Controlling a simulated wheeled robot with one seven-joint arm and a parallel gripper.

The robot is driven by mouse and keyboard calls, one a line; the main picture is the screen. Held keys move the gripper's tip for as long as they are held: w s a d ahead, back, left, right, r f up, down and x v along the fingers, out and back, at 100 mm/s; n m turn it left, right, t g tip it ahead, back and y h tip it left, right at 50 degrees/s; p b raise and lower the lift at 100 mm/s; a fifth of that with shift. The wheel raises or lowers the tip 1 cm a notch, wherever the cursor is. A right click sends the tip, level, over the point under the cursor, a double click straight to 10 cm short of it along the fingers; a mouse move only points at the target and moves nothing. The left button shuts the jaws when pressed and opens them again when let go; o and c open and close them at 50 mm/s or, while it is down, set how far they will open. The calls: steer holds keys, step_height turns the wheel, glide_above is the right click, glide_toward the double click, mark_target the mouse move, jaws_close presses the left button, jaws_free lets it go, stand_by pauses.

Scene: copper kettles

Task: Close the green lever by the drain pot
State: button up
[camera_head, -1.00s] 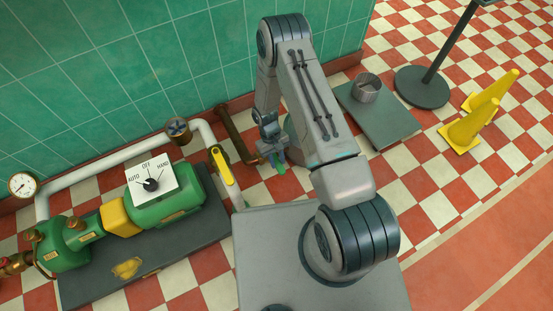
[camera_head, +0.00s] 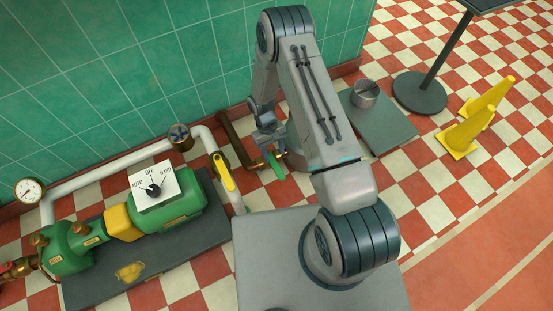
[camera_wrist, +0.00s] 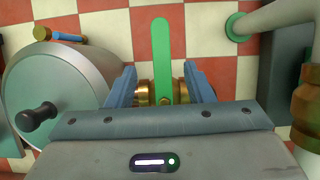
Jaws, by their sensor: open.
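The green lever (camera_wrist: 161,55) stands between my gripper's fingers in the wrist view, pointing up the picture from a brass valve body (camera_wrist: 144,93). In the head view, the lever (camera_head: 277,165) shows small beside the end of a brown pipe (camera_head: 236,141). My gripper (camera_wrist: 160,74) is open, with one blue-grey finger on each side of the lever and visible gaps. It also shows in the head view (camera_head: 270,145), partly hidden by its own wrist. A grey metal pot (camera_wrist: 62,82) with a black knob is left in the wrist view. Finger contact with the brass cannot be told.
A white pipe (camera_head: 98,169) with a yellow lever (camera_head: 224,172) runs left of my gripper, near a green pump (camera_head: 166,212) with a dial. A grey floor plate (camera_head: 387,130) carries a metal pot (camera_head: 365,95) at right. Yellow cones (camera_head: 463,137) stand farther right.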

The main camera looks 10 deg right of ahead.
steer(key=d+p+v, duration=0.1)
steer(key=v, duration=0.5)
steer(key=shift+a+r+p, duration=0.3)
steer(key=shift+a+r, duration=0.1)
steer(key=shift+a, duration=0.15)
steer(key=shift+w, duration=0.15)
steer(key=s+d+r+m+t+p, duration=0.15)
steer(key=r+p, duration=0.55)
steer(key=r, duration=1.3)
steer(key=d+r+t+p, duration=0.25)
steer(key=r+p, duration=0.55)
steer(key=r, duration=1.2)
steer(key=s+d+r+m+t+p, duration=0.1)
steer(key=s+r+p, duration=0.4)
steer(key=r, duration=0.5)
steer(key=s+d+r+t+y+p, duration=0.1)
steer(key=s+r+p, duration=0.4)
steer(key=r, duration=0.6)
steer(key=s+d+r+m+t+p, duration=0.1)
steer(key=s+d+r+p, duration=0.2)
steer(key=s+r+p, duration=0.3)
steer(key=shift+s+r+m+y, duration=0.35)
steer(key=shift+s+r, duration=0.35)
steer(key=shift+r, duration=2)
